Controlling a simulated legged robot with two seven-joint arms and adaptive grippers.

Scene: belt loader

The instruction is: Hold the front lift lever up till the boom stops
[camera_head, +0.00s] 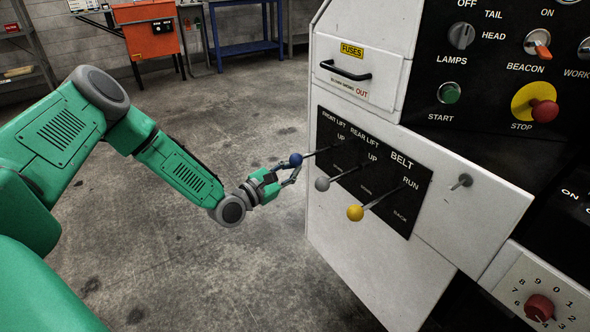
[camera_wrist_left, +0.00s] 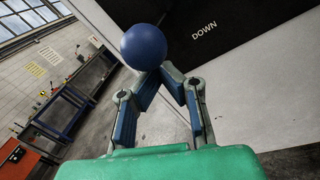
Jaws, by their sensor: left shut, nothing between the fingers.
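The front lift lever has a blue ball knob (camera_head: 296,159) on a thin rod that sticks out from the black panel (camera_head: 345,197) under the words FRONT LIFT. In the left wrist view the blue knob (camera_wrist_left: 144,47) shows just beyond my fingertips. My left gripper (camera_head: 292,174) is at the knob, its fingers (camera_wrist_left: 165,75) drawn together below it with nothing between them. Whether the fingertips touch the knob I cannot tell. The boom does not show. My right gripper is not in view.
The rear lift lever with a grey knob (camera_head: 322,184) and the belt lever with a yellow knob (camera_head: 355,213) stand close to the right. A red stop button (camera_head: 544,111) and a green start button (camera_head: 449,93) sit above. Open concrete floor lies left of the cabinet.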

